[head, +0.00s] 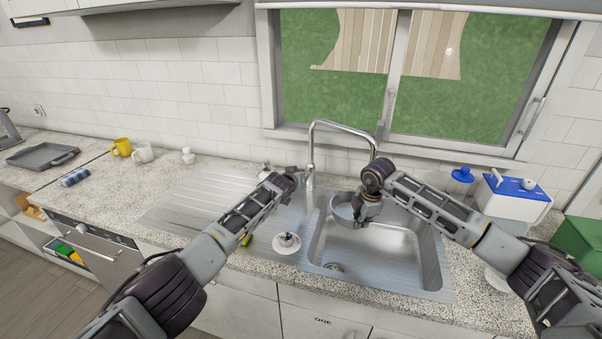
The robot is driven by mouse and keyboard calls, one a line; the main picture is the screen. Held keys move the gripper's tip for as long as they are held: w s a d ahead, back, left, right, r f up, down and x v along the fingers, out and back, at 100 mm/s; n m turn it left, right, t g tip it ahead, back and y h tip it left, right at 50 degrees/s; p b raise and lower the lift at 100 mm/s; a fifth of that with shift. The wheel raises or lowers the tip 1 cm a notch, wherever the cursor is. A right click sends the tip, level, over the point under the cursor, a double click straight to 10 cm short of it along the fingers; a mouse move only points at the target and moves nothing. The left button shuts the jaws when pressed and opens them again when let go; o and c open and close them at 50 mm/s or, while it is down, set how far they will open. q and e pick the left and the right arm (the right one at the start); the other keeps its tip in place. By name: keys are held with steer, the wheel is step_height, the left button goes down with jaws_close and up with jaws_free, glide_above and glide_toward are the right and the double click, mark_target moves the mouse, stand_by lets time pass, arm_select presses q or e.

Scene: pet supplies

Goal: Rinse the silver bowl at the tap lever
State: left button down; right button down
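The silver bowl (343,210) is over the left part of the sink basin (385,250), below the tap spout. My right gripper (368,211) is at the bowl's right rim and looks shut on it. The tap (311,155) is a tall chrome arch behind the sink, its spout turned to the right. My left gripper (295,172) is close to the tap's base, at its left. Its fingers are small and partly hidden, as is the lever, so I cannot tell whether they touch. No water stream is clearly visible.
A white item with a dark top (287,243) stands left of the basin. A yellow mug (121,147), a white mug (142,153) and a striped roll (75,178) stand on the left counter. A blue-lidded white box (512,200) is at the right. The drainboard (195,205) is mostly clear.

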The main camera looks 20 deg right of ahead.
arm_select(q)
steer(key=shift+s+a+f, duration=0.2)
steer(key=shift+f, duration=0.6)
steer(key=shift+r, duration=0.15)
steer(key=s+a+r, duration=0.5)
steer(key=s+r, duration=0.1)
steer(key=r, duration=0.2)
steer(key=shift+s+a, duration=0.25)
steer(key=shift+s, duration=0.15)
stand_by(1.2)
steer(key=shift+r, duration=0.1)
stand_by(0.4)
steer(key=shift+r+p, duration=0.35)
arm_select(e)
steer(key=s+a, duration=0.2)
steer(key=a, duration=0.5)
steer(key=shift+s+a, duration=0.15)
steer(key=shift+a, duration=0.15)
stand_by(0.5)
